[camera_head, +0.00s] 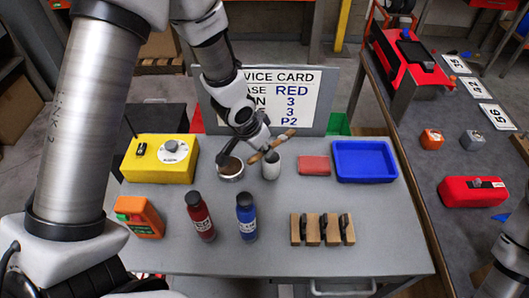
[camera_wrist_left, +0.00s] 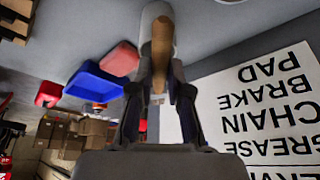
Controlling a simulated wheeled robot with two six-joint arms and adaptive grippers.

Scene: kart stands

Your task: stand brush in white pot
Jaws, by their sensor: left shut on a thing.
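My left gripper (camera_head: 262,147) is shut on a wooden-handled brush (camera_head: 283,139), which lies slanted across its fingers, one end up to the right. The white pot (camera_head: 271,168) stands upright on the grey cart top just below the brush. I cannot tell if the brush touches its rim. In the left wrist view the brush (camera_wrist_left: 162,45) shows between the fingers (camera_wrist_left: 158,90), in front of the white pot (camera_wrist_left: 152,14). Only part of my right arm shows at the right edge of the head view; its gripper is not visible.
A red block (camera_head: 314,166) and blue tray (camera_head: 364,162) lie right. Red (camera_head: 200,216) and blue (camera_head: 246,216) bottles stand in front. A service card (camera_head: 290,92) rises behind.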

